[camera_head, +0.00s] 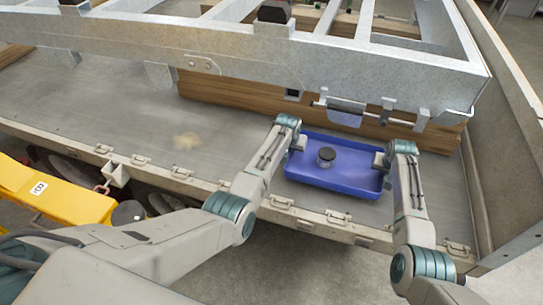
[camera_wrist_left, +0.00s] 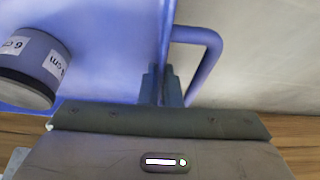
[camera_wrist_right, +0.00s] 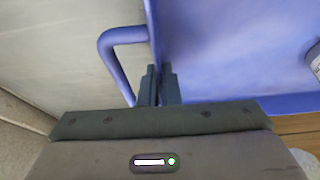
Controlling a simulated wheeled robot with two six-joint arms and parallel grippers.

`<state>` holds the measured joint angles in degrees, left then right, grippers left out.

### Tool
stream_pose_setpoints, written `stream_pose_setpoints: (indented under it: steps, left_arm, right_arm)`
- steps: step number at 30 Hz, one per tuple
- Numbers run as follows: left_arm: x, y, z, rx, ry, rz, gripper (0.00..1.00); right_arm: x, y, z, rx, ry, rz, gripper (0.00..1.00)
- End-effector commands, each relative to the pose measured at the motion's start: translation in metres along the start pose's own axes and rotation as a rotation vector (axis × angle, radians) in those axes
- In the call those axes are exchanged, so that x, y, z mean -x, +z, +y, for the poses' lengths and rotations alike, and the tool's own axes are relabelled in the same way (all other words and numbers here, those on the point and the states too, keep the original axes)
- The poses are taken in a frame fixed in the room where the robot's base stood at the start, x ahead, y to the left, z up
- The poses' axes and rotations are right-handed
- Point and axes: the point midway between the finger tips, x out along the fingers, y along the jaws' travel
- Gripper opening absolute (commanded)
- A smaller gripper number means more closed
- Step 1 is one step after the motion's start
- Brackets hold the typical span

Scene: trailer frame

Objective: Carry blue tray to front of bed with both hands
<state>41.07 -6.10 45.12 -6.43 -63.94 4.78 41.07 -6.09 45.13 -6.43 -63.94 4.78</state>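The blue tray (camera_head: 345,180) is at the front edge of the trailer bed, low over or on the grey floor; I cannot tell if it touches. A dark-topped cylinder (camera_head: 326,157) stands inside it. My left gripper (camera_head: 299,143) is at the tray's left end, its narrow fingers (camera_wrist_left: 160,86) closed on the side wall beside the loop handle (camera_wrist_left: 208,52). My right gripper (camera_head: 380,160) is at the right end, its fingers (camera_wrist_right: 158,86) closed on that wall beside the other handle (camera_wrist_right: 108,50). The fingertips are partly hidden by the wall.
Wooden beams (camera_head: 235,93) and a grey metal frame (camera_head: 330,65) stand behind the tray. The bed's right side wall (camera_head: 500,110) is close to my right arm. The bed floor (camera_head: 110,105) is clear to the left. Latches line the front edge (camera_head: 290,212).

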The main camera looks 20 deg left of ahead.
Motion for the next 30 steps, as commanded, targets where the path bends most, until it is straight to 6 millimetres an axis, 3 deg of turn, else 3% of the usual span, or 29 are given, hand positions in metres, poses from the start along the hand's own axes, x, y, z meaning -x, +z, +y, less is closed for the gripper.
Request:
stream_pose_setpoints:
  steps: [11, 30]
  left_arm:
    - [-0.003, 0.0, 0.0, 0.0, 0.001, 0.003, 0.0]
    - [-0.033, 0.012, 0.0, 0.0, 0.0, 0.003, 0.0]
  right_arm:
    - [-0.004, 0.001, 0.0, 0.0, 0.0, 0.002, 0.0]
    - [-0.033, 0.013, 0.0, 0.0, 0.0, 0.002, 0.0]
